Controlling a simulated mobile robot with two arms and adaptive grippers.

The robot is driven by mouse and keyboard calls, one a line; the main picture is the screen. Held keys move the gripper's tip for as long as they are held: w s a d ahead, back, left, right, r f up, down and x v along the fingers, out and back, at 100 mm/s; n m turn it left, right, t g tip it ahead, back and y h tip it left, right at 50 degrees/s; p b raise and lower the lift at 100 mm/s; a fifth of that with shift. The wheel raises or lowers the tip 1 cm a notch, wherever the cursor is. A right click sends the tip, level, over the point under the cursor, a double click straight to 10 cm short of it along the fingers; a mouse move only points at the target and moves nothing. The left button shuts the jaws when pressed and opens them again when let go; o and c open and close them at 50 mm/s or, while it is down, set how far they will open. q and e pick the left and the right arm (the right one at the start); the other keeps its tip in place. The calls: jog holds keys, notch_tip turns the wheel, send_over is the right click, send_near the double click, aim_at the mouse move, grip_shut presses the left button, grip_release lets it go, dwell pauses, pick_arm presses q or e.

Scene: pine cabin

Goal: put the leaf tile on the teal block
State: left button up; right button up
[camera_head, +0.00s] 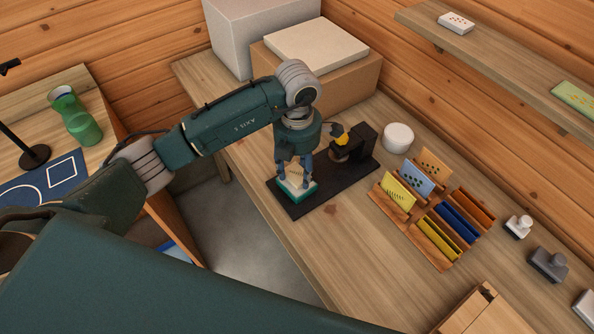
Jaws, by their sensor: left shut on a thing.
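My left gripper (293,184) points down at the left end of a dark board and is shut on a small pale tile (297,171), taken as the leaf tile. Its markings are too small to read and the fingers partly hide it. The teal block (298,196), with a whitish top, sits on the board directly under the gripper. The tile is upright just over the block; I cannot tell whether they touch. My right gripper is not in view.
The dark board (327,188) also carries a black device (360,142) with a yellow part. A wooden rack (408,218) holds several coloured tiles to the right. A white round container (397,137) and boxes (335,85) stand behind. Stamps (548,263) lie far right.

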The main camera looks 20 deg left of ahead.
pick_arm(q)
jog(key=shift+f, duration=0.85)
jog(key=shift+f, duration=0.1)
jog(key=shift+f, duration=0.15)
jog(key=o, duration=0.8)
jog(key=shift+o, duration=1)
